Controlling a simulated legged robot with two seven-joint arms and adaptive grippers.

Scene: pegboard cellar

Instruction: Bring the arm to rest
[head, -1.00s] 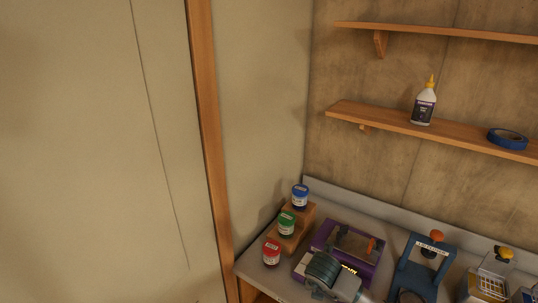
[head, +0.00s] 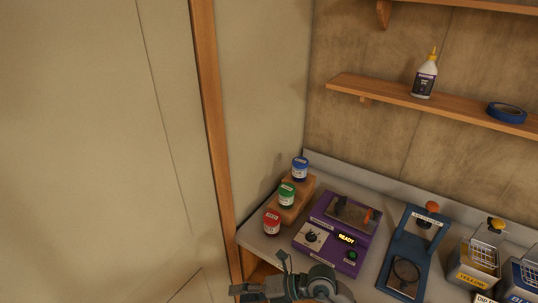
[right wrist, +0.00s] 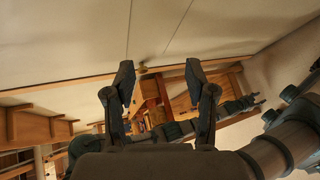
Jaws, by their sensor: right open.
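My right gripper (head: 259,273) is at the bottom edge of the head view, in front of the bench. Its two fingers are spread with nothing between them. In the right wrist view the same fingers (right wrist: 160,72) stand wide apart and empty, with a pale wall beyond. In that view another dark arm of mine crosses behind the fingers and ends at the right in what looks like my left gripper (right wrist: 254,99), too small to read. The head view does not show my left gripper.
Red (head: 272,222), green (head: 286,195) and blue (head: 300,169) jars stand at the bench's left end. A purple device (head: 323,262) reads READY, with a blue stand (head: 391,274) right of it. A shelf (head: 380,95) holds a bottle (head: 424,77) and blue tape (head: 506,113).

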